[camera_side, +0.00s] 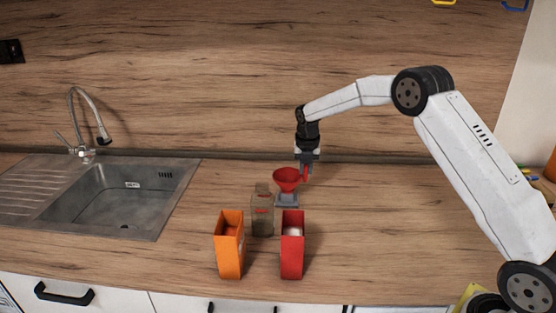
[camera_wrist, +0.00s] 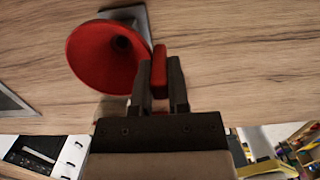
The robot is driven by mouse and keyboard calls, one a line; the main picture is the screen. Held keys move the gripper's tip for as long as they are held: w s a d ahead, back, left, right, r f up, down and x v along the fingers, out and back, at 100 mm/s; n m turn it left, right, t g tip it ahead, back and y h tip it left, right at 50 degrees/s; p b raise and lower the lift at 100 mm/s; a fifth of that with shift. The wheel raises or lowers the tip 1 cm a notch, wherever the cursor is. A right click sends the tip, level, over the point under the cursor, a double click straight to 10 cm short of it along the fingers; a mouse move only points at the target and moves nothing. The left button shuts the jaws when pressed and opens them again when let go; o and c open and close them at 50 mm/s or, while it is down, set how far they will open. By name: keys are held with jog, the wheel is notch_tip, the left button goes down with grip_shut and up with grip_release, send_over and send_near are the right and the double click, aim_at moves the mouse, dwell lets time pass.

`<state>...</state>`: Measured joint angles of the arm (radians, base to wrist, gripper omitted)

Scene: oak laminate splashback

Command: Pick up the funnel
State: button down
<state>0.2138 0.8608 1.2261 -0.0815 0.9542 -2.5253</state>
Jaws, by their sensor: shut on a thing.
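The red funnel (camera_side: 286,178) stands with its wide mouth up on a small grey stand (camera_side: 287,199) on the counter. In the wrist view the funnel (camera_wrist: 92,58) shows its open cone at the left, with a red tab (camera_wrist: 159,66) at its right side. My gripper (camera_side: 304,170) is just right of the funnel's cone, pointing down. In the wrist view my gripper (camera_wrist: 162,80) has its two dark fingers on either side of the red tab, shut on it. The lower part of the funnel is hidden inside the stand.
A sink (camera_side: 120,200) with a tap is at the left. The counter right of the boxes is clear.

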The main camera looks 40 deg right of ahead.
jog(key=shift+r, duration=0.1)
dwell(0.7)
jog(key=shift+r, duration=0.45)
jog(key=s+a+r, duration=0.2)
jog(key=s+r, duration=1)
jog(key=s, duration=0.1)
jog(key=shift+s+a, duration=0.35)
jog(key=shift+a, duration=0.05)
